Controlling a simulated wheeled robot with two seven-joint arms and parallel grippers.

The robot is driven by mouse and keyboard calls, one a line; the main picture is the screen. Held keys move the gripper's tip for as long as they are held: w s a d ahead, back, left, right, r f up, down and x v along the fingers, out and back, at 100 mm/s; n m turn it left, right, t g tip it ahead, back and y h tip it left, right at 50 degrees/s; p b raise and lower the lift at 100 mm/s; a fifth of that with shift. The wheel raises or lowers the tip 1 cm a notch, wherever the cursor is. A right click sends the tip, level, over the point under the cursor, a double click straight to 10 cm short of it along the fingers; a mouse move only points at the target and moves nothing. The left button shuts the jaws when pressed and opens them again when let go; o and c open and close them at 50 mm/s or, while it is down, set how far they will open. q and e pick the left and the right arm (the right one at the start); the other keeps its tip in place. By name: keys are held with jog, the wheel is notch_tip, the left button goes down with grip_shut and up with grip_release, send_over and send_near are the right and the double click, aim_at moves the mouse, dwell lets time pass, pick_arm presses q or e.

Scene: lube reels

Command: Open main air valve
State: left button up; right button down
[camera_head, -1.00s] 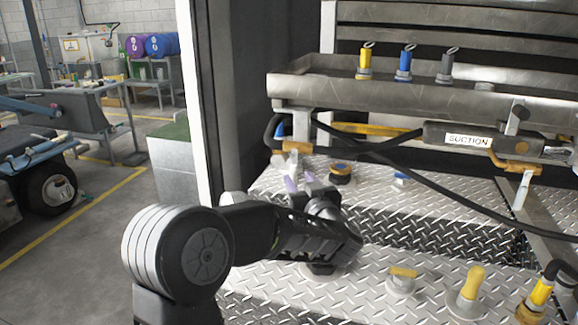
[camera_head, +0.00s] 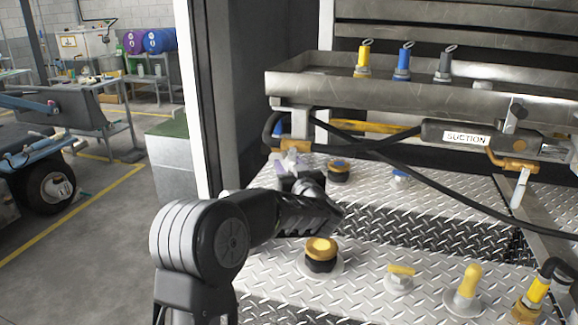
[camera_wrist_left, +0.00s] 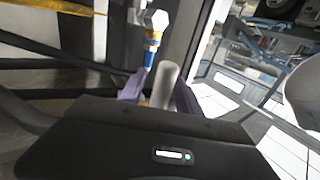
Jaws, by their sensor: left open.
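The main air valve appears to be the fitting at the back left corner of the tread-plate deck. In the left wrist view a pale grey cylindrical handle (camera_wrist_left: 164,82) stands there, with a blue and yellow fitting (camera_wrist_left: 152,45) behind it. My left gripper (camera_wrist_left: 158,94) is open, with its purple fingertips on either side of the handle. Contact cannot be told. In the head view my left gripper (camera_head: 288,165) reaches this corner and mostly hides the handle. My right gripper is not in view.
A black hose (camera_head: 400,172) runs across above the deck from the SUCTION handle (camera_head: 466,138). Black-and-yellow knobs (camera_head: 320,254) (camera_head: 339,170) and a yellow lever (camera_head: 468,286) stand on the deck. A metal tray (camera_head: 310,85) overhangs the back. A dark cabinet wall (camera_head: 235,90) stands to the left.

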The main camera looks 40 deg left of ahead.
pick_arm(q)
jog(key=shift+c, duration=0.3)
grip_shut()
dwell(1.0)
